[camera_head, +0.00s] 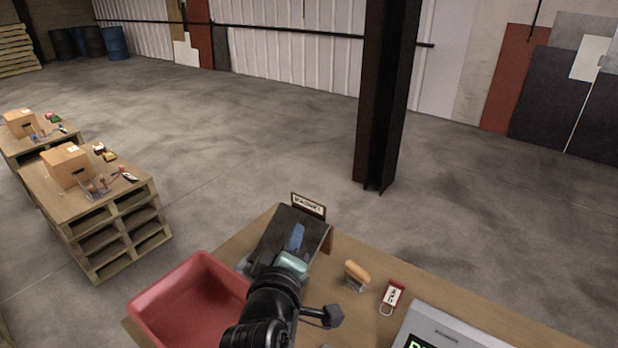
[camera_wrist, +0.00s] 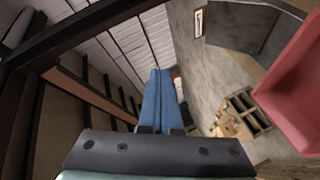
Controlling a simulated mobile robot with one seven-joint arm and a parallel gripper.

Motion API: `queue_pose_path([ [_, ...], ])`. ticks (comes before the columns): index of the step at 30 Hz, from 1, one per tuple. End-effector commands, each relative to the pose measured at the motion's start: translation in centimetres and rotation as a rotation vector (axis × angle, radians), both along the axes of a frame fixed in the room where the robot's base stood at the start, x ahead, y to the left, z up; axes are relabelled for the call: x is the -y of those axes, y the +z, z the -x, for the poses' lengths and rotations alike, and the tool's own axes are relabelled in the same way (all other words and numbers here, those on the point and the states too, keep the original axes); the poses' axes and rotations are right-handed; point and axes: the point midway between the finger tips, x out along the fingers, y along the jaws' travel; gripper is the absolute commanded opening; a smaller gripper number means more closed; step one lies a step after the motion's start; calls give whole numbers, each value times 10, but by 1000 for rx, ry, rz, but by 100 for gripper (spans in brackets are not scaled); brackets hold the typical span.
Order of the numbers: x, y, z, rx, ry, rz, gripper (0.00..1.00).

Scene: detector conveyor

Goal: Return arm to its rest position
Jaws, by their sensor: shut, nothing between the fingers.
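My arm reaches up from the bottom of the head view, over the wooden table. My gripper (camera_head: 297,238) is raised above the dark conveyor box. Its blue fingers (camera_wrist: 160,100) also show in the wrist view, pressed together with nothing between them. The wrist view looks out past the fingers toward the wall, the floor and the red bin.
A red bin (camera_head: 162,298) stands left of my arm. The dark conveyor box (camera_head: 282,226) has a small sign (camera_head: 308,205) behind it. A brown-handled item (camera_head: 357,272), a red tag (camera_head: 393,294) and a grey device (camera_head: 445,330) lie to the right. A dark column (camera_head: 384,95) stands beyond.

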Motion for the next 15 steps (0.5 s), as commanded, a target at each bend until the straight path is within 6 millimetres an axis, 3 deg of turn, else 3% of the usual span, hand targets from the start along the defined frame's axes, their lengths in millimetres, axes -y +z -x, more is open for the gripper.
queue_pose_path([
  [1,3,39,0,103,-2,-95,0],
  [5,9,137,16,354,31,-353,0],
  [9,16,235,60,612,125,-611,0],
  [12,20,292,101,768,220,-769,0],
  [15,23,331,142,886,317,-890,0],
])
